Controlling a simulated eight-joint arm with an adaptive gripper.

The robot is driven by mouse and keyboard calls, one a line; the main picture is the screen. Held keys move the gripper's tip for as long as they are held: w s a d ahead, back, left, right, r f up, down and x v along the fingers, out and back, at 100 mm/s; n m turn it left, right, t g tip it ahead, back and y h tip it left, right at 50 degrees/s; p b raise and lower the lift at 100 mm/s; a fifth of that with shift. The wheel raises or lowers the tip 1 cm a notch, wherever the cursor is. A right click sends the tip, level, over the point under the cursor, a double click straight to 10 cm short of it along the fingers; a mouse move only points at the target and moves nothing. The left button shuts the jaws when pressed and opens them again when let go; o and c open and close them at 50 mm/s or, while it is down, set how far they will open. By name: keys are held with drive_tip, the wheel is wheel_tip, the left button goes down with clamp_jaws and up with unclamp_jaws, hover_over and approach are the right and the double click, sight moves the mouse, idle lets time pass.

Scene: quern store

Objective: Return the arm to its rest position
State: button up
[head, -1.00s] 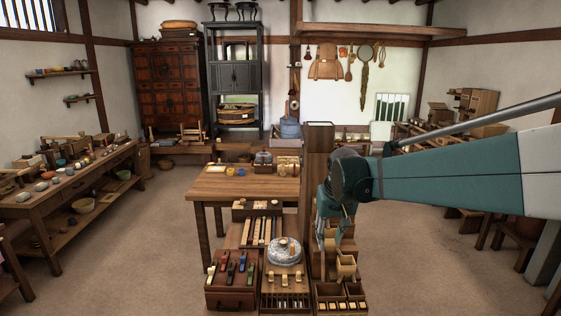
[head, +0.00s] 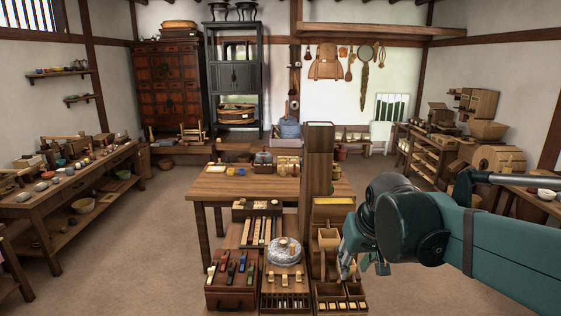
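My teal arm comes in from the right edge in the head view, with its large wrist joint right of the wooden rack. My gripper (head: 350,262) hangs below and left of that joint, beside the small open wooden boxes (head: 328,240) at the right of the front workstation. The gripper is small and partly hidden by the wrist, so I cannot tell whether its fingers are open or shut. I see no object clearly held in it.
A quern stone (head: 284,252) sits mid-station, beside a brown case (head: 232,294) with coloured-handled pieces. A tall wooden post (head: 319,165) stands close left of my arm. A table (head: 245,183) is behind. Floor at right (head: 420,290) is open.

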drive_tip(key=s+d+f+t, duration=0.1)
drive_tip(key=s+f, duration=0.1)
drive_tip(key=s, duration=0.6)
drive_tip(key=s+d+f+t, duration=0.1)
drive_tip(key=s+f, duration=0.2)
drive_tip(key=s, duration=0.6)
drive_tip(key=shift+d+f+m, duration=0.2)
drive_tip(key=shift+d+m, duration=0.1)
drive_tip(key=shift+o, duration=0.2)
idle(1.5)
